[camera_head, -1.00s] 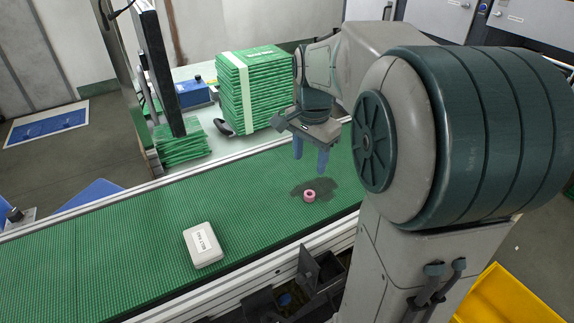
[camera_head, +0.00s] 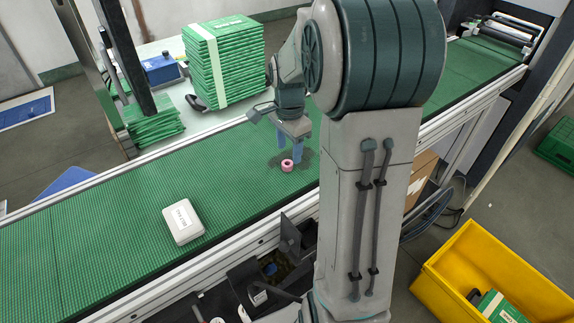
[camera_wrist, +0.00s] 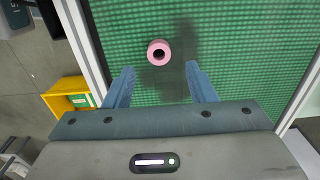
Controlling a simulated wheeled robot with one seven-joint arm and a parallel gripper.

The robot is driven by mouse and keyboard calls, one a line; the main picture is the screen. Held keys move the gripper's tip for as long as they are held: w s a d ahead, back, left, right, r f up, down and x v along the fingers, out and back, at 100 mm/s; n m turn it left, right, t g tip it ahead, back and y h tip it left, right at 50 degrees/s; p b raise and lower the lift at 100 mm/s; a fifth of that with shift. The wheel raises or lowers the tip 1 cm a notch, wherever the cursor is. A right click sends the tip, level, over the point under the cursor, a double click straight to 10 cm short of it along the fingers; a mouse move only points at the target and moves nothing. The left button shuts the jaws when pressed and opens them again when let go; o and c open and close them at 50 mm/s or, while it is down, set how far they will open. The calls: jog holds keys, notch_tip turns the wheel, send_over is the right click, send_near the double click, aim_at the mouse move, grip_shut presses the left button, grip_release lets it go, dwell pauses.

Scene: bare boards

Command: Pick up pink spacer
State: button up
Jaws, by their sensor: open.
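The pink spacer (camera_head: 287,165) is a small ring with a dark centre hole. It stands on the green conveyor belt (camera_head: 110,210), below and close to my gripper (camera_head: 289,149) in the head view. In the wrist view the spacer (camera_wrist: 159,53) lies beyond the fingertips, roughly in line with the gap between them. My gripper (camera_wrist: 158,72) has its two blue fingers spread apart with nothing between them. The fingers do not appear to touch the spacer. A dark shadow lies on the belt around and beside it.
A white box (camera_head: 183,221) lies on the belt to the left. A stack of green packs (camera_head: 225,65) and a blue box (camera_head: 160,69) stand behind the belt. A yellow crate (camera_head: 490,270) is on the floor at right. The belt around the spacer is clear.

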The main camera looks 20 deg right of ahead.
aim_at(287, 159)
jog(key=f, duration=0.4)
jog(key=shift+s+a+f, duration=0.1)
jog(key=shift+a, duration=0.15)
jog(key=c, duration=1.1)
jog(key=shift+o, duration=0.2)
notch_tip(287, 159, up, 5)
jog(key=shift+d+f, duration=0.15)
jog(key=shift+f, duration=0.05)
jog(key=s+d+r, duration=0.5)
jog(key=d+r, duration=0.1)
jog(key=d, duration=0.4)
jog(key=shift+s+r+b, duration=0.25)
jog(key=shift+b, duration=0.05)
